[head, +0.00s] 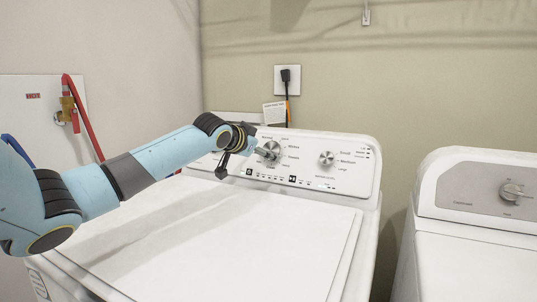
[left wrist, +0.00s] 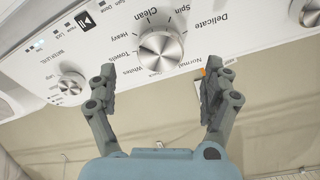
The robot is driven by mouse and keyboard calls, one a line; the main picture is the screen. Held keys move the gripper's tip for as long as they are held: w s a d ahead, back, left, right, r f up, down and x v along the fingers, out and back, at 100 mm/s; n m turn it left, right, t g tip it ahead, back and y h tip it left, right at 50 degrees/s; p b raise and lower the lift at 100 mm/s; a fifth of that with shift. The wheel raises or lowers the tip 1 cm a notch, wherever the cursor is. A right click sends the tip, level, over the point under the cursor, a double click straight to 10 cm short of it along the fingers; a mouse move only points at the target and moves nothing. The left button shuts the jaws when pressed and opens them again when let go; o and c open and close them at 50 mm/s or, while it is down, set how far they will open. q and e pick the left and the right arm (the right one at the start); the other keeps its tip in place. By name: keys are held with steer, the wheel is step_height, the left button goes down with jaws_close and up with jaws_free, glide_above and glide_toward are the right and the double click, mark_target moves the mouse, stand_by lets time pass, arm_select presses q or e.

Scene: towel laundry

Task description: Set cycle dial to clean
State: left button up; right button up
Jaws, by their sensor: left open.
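The cycle dial (head: 271,150) is a round silver knob on the left part of the white washer's control panel (head: 305,180). In the left wrist view the panel appears upside down, and the dial (left wrist: 160,50) sits among labels such as Clean, Heavy, Towels, Whites, Normal and Delicate. I cannot tell which label it points to. My left gripper (head: 252,153) is in front of the dial and partly covers the panel there. In the left wrist view my left gripper (left wrist: 160,72) is open, its fingers spread to either side of the dial with visible gaps. My right gripper is not in view.
A second silver knob (head: 326,158) sits right of the cycle dial. The washer's white lid (head: 230,235) is shut and bare. Another white machine (head: 470,255) stands at the right, past a narrow gap. A wall outlet with a plug (head: 287,79) is behind the washer.

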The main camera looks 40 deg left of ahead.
mark_target(272, 151)
arm_select(q)
steer(key=shift+x, duration=2.4)
steer(key=shift+c, duration=0.2)
steer(key=c, duration=1.2)
